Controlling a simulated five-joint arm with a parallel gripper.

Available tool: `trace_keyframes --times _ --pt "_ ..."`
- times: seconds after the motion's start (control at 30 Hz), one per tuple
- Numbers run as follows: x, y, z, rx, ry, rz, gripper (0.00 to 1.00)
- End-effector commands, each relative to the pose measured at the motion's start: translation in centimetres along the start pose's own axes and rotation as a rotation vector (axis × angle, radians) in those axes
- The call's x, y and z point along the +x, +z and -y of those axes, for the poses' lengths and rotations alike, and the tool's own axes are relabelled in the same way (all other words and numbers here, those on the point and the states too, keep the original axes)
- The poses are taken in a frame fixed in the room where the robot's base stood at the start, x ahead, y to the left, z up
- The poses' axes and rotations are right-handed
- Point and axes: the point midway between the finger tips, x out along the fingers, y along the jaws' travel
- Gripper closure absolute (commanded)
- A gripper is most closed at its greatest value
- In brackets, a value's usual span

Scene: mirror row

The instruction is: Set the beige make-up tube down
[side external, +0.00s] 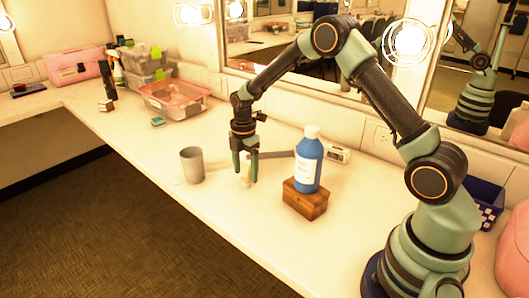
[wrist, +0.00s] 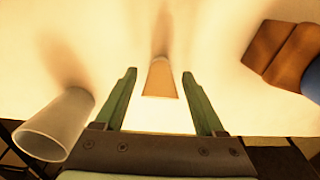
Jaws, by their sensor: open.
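The beige make-up tube (side external: 246,170) stands upright on the white counter (side external: 150,205) in the side view. In the wrist view the tube (wrist: 160,79) shows between the two fingers, with a gap on each side. My gripper (side external: 245,178) is open around the tube, its green fingers reaching down close to the counter. The fingers also show in the wrist view (wrist: 160,75). The tube's foot seems to rest on the counter.
A grey cup (side external: 192,166) stands just left of my gripper. A blue bottle (side external: 308,163) on a wooden block (side external: 304,200) stands to the right. A white labelled box (side external: 337,153) lies behind it. Clear plastic bins (side external: 173,99) stand at the back left. The front counter is clear.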

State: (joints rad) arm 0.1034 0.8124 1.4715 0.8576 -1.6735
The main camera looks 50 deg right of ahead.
Motion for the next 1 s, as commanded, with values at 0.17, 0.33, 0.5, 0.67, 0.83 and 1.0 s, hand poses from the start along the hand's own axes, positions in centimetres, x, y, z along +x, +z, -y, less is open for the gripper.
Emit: trace_keyframes --times 0.17,0.33,0.5,0.67,0.83,1.0 --pt "-3.6 0.0 -0.1 0.000 0.006 0.001 0.28" --pt "-7.1 0.0 -0.1 0.000 0.006 0.001 0.28" --pt "-9.7 0.0 0.0 0.000 0.003 0.000 0.28" --pt "-10.9 0.0 0.0 0.002 0.002 0.000 0.28" --pt "-13.2 -0.4 0.9 0.094 0.034 0.002 0.28" --pt "-17.4 -1.5 3.8 0.345 0.118 -0.011 0.28"
